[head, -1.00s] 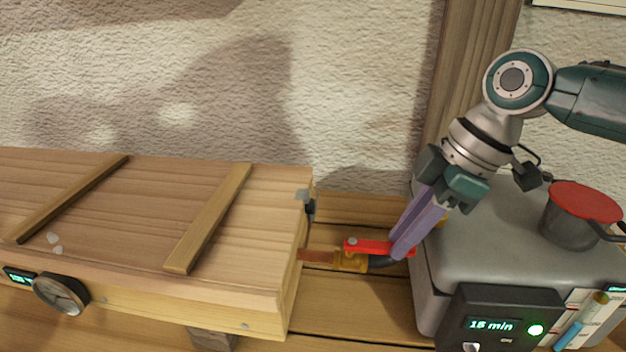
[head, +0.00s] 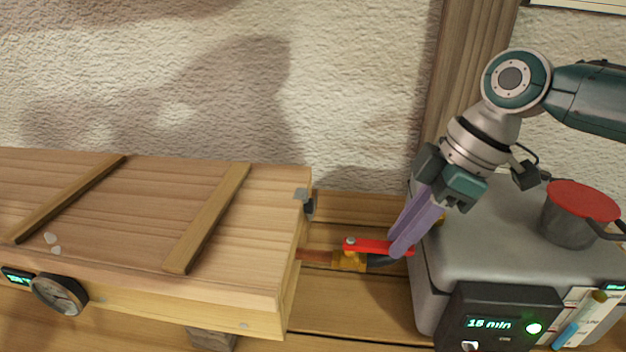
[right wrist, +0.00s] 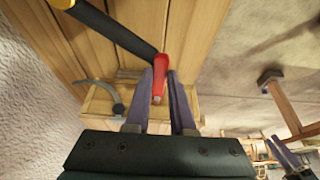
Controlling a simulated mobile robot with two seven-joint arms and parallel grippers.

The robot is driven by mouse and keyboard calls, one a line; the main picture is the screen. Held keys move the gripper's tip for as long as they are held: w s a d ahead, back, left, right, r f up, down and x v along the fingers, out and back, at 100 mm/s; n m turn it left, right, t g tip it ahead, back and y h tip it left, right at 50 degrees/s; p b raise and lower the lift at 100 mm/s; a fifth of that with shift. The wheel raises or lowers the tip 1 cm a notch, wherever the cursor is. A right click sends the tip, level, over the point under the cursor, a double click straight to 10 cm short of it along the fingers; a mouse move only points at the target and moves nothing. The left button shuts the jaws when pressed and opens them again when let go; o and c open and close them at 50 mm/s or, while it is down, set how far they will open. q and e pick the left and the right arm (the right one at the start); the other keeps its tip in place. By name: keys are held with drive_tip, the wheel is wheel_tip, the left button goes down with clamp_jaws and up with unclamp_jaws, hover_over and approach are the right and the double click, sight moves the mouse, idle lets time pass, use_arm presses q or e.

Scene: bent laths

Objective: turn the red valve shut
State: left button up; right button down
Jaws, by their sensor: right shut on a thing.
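The red valve (head: 366,245) is a flat lever on a brass fitting (head: 349,261), between a copper pipe from the wooden box and a black hose. The lever lies along the pipe line, pointing right from its pivot. My right gripper (head: 402,250) comes down from the upper right, its purple fingers closed on the lever's free end. The right wrist view shows the red lever (right wrist: 160,76) between the two fingers (right wrist: 160,100). The fingers hide part of the lever's end in the head view.
A long wooden box (head: 230,220) with a dial gauge (head: 60,294) fills the left. A grey steamer unit (head: 430,290) with a lit "15 min" display (head: 489,324) stands close at the right. A red-lidded pot (head: 582,200) sits on it. Planks run beneath the valve.

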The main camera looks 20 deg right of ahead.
idle(0.3)
drive_tip(key=shift+s+a+r+p, duration=0.1)
drive_tip(key=shift+r+p, duration=0.1)
drive_tip(key=shift+p, duration=0.35)
drive_tip(key=s+a+m+t+h+p, duration=0.1)
drive_tip(key=s+a+m+h+p, duration=0.1)
drive_tip(key=a+m+h+p, duration=0.4)
drive_tip(key=shift+a+f+m+p, duration=0.25)
drive_tip(key=shift+a+m+p, duration=1.2)
drive_tip(key=shift+m+p, duration=3.3)
drive_tip(key=m+b, duration=0.2)
drive_tip(key=shift+m, duration=0.35)
